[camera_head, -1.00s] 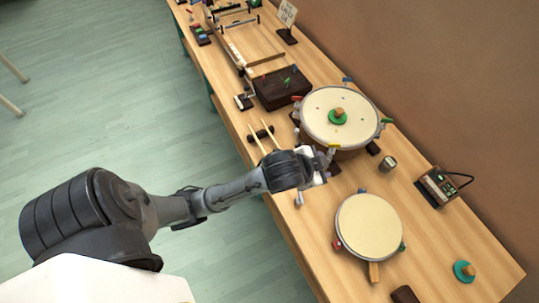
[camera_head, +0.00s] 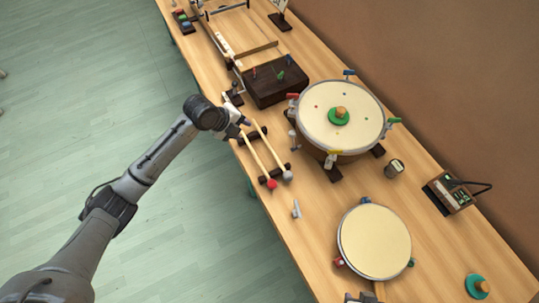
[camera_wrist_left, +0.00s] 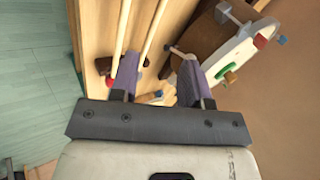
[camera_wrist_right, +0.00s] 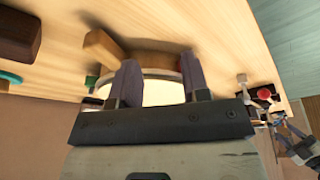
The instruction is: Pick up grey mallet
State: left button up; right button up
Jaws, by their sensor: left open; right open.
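The grey mallet (camera_head: 274,155) lies on a dark rack on the table, beside a red-headed mallet (camera_head: 258,160). Its grey head (camera_head: 287,175) points toward the near drum. My left gripper (camera_head: 240,120) is open and empty above the far handle ends. In the left wrist view both pale handles and the red head (camera_wrist_left: 109,81) show near the open fingers (camera_wrist_left: 157,68); the grey head is not clear there.
A large drum (camera_head: 318,110) with coloured clamps stands right of the mallets. A small drum (camera_head: 374,242) lies nearer. A dark box (camera_head: 274,88) is beyond the mallets. A small grey key-like piece (camera_head: 296,209) lies near the table's front edge. The floor on the left is clear.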

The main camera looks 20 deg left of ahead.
pick_arm(q)
jog(key=m, duration=0.2)
pick_arm(e)
jog(key=shift+w, duration=0.15)
pick_arm(q)
jog(key=b, duration=0.2)
send_over(263, 138)
jog(key=s+a, duration=0.2)
notch_tip(263, 138, down, 7)
jog(key=shift+f, duration=0.1)
pick_arm(e)
jog(key=shift+w+d+f, duration=0.1)
jog(key=shift+d+f, duration=0.05)
jog(key=shift+f, duration=0.65)
pick_arm(q)
jog(key=b+x, duration=0.1)
jog(key=x, duration=0.3)
jog(key=shift+f, duration=0.3)
pick_arm(e)
jog(key=shift+f, duration=0.6)
pick_arm(q)
jog(key=shift+w+d+f, duration=0.15)
jog(key=shift+f, duration=0.1)
jog(key=shift+c, duration=0.2)
grip_shut()
